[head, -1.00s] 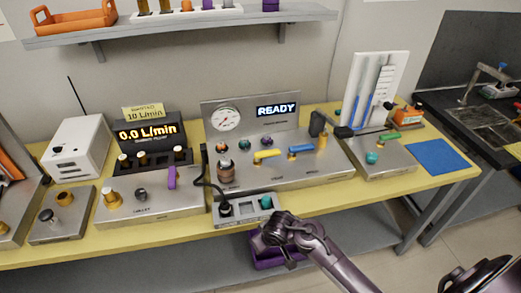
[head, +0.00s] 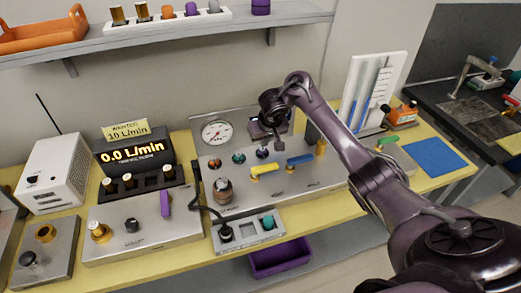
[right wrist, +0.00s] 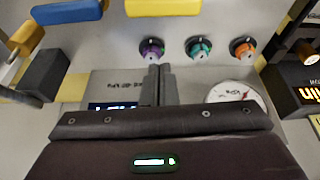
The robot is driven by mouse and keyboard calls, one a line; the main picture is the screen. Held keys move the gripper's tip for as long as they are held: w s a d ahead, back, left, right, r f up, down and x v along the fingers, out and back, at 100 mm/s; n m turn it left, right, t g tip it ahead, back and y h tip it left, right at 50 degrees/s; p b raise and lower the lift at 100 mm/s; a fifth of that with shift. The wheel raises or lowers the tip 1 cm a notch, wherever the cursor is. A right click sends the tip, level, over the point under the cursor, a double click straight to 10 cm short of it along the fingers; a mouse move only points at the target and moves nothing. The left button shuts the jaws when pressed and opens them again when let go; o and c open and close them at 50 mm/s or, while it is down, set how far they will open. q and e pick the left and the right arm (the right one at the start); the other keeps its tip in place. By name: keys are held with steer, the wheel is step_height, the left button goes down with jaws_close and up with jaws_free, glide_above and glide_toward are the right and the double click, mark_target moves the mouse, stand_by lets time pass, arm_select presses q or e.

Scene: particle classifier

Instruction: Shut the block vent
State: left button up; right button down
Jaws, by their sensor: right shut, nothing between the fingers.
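The metal block panel (head: 305,184) carries a yellow lever (head: 268,169), a blue lever (head: 300,160) and small purple, teal and orange knobs. I cannot read which part is the block vent. My right gripper (head: 279,143) is over the back of this panel, shut and empty, fingers pointing down. In the right wrist view the fingertips (right wrist: 160,70) are near the purple knob (right wrist: 152,48), and I cannot tell whether they touch it. The yellow lever (right wrist: 165,7) and blue lever (right wrist: 68,12) lie beyond. My left gripper is not in view.
A round gauge (head: 216,133) stands behind the panel; my right arm mostly hides the display beside it. A green lever (head: 387,141) sits farther right. A dark cable runs at the panel's left to a small socket tray (head: 248,243). A meter (head: 136,153) reads 0.0 L/min.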

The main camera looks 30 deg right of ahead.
mark_target(265, 170)
steer(key=shift+m, duration=0.3)
steer(key=b+x, duration=0.1)
steer(key=x, duration=0.2)
steer(key=d+x, duration=0.1)
steer(key=x, duration=0.2)
steer(key=b+x, duration=0.1)
steer(key=x, duration=0.2)
steer(key=shift+w+d+r+b, duration=0.15)
steer(key=shift+w+b, duration=0.05)
steer(key=shift+b, duration=0.15)
steer(key=s+p, duration=0.1)
steer(key=s, duration=0.1)
steer(key=s+p, duration=0.1)
steer(key=shift+s+a+r+p, duration=0.2)
steer(key=shift+a+r+p, duration=0.05)
steer(key=shift+a+p, duration=0.1)
steer(key=shift+s, duration=0.2)
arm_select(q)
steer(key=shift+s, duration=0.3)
arm_select(e)
steer(key=shift+s+a+f, duration=0.1)
steer(key=shift+f, duration=0.05)
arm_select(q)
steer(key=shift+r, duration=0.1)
